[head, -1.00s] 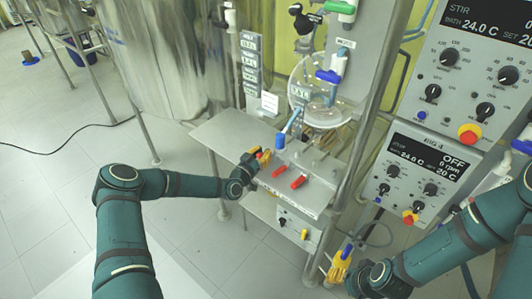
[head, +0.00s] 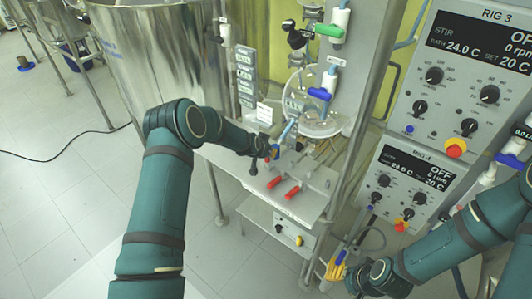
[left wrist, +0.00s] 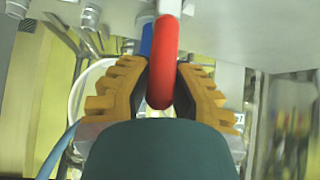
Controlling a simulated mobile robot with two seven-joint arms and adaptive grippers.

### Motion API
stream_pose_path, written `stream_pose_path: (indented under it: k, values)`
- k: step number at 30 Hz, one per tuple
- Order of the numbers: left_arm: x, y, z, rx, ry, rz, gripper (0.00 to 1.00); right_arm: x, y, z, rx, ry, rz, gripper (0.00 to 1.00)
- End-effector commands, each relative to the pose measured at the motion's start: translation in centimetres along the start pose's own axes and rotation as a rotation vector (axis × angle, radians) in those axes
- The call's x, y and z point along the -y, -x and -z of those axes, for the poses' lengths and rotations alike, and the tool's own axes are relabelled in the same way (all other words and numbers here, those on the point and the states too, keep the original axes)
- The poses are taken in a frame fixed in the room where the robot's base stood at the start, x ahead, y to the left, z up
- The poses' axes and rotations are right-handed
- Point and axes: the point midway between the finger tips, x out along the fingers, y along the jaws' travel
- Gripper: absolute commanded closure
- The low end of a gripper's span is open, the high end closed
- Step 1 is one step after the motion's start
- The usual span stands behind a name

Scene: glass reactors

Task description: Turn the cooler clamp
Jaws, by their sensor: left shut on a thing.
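My left gripper (head: 270,153) is at the back left of the small grey shelf, below the round glass vessel (head: 312,105). In the left wrist view its yellow fingers (left wrist: 160,92) are shut on a red handle (left wrist: 164,55). A blue part (left wrist: 146,38) shows just left of that handle. Two other red clamp handles (head: 275,182) (head: 292,192) lie on the shelf in front of the gripper. I cannot read which one is labelled cooler. My right gripper (head: 336,266) is low at the right of the shelf, beside a blue part; its finger gap is unclear.
The grey shelf (head: 225,155) has a box with knobs (head: 288,234) beneath it. A metal post stands right of it, with the control panels (head: 465,75) beyond. A large steel tank (head: 160,60) is at the back left.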

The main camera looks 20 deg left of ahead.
Motion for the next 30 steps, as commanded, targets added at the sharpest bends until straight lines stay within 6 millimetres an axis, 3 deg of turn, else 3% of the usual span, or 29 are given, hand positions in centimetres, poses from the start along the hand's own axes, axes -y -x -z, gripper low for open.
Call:
stream_pose_path:
  k: [22,23,25,30]
  values:
    - [-0.09,-0.47,-0.07,0.093,-0.008,0.009,1.00,-0.03,-0.08,-0.01,0.000,0.000,0.000,0.46]
    - [-0.09,-0.47,-0.07,0.093,-0.008,0.009,0.73,-0.03,-0.08,-0.01,0.000,0.000,0.000,0.46]
    - [-0.09,-0.47,-0.06,0.093,-0.008,0.009,0.48,-0.03,-0.08,-0.01,0.000,0.000,0.000,0.46]
    - [-0.08,-0.44,0.06,0.090,-0.008,0.010,0.47,-0.02,-0.07,-0.01,0.000,0.000,0.000,0.46]
